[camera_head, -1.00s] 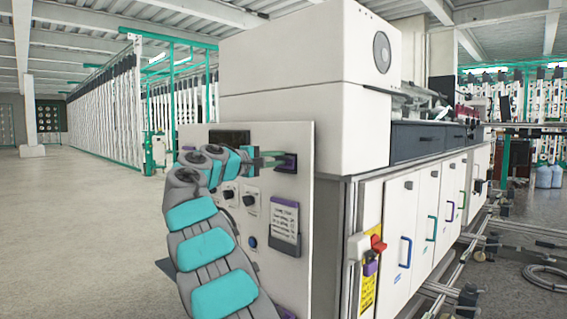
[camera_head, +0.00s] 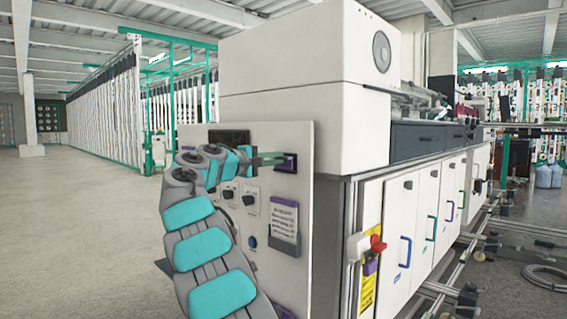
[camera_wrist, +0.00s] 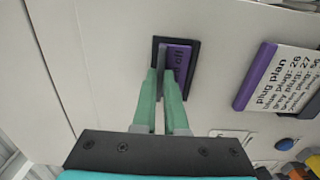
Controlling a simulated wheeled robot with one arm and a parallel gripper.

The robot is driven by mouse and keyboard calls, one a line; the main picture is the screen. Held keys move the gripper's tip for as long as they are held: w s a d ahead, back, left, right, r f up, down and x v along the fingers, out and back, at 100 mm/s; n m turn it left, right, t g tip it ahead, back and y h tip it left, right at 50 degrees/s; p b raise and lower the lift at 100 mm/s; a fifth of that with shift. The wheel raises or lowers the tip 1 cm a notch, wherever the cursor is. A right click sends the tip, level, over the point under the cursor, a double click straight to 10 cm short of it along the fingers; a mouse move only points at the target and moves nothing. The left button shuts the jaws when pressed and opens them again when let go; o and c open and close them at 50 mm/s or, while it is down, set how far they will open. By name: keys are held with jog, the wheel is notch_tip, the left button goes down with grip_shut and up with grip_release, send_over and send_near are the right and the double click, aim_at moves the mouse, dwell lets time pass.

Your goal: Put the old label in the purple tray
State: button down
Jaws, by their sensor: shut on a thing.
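The old label (camera_wrist: 179,58) is a small purple plate with dark lettering, partly hidden by my fingers. It sits in a dark frame (camera_wrist: 157,50) on the white panel; the frame also shows in the head view (camera_head: 293,163). My gripper (camera_wrist: 166,76) reaches the panel with its two green fingers nearly together, shut on the label at its near left side. In the head view my gripper (camera_head: 282,158) points right at the frame. A purple bit (camera_head: 287,313) shows at the bottom edge of the head view, too cut off to tell whether it is the purple tray.
A purple-edged plug plan card (camera_head: 284,219) hangs in a grey holder below the label, with dark knobs (camera_head: 249,200) and a blue button (camera_head: 252,242) beside it. A red knob (camera_head: 377,244) sticks out at the cabinet corner. Open floor (camera_head: 90,220) lies to the left.

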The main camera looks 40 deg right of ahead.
jog(key=shift+a, duration=0.35)
jog(key=shift+s+a, duration=0.1)
jog(key=shift+a, duration=1)
jog(key=a, duration=0.3)
jog(key=shift+s, duration=0.15)
jog(key=shift+w+d, duration=0.15)
jog(key=shift+d, duration=1.45)
jog(key=shift+w+d, duration=0.15)
jog(key=shift+d, duration=1.4)
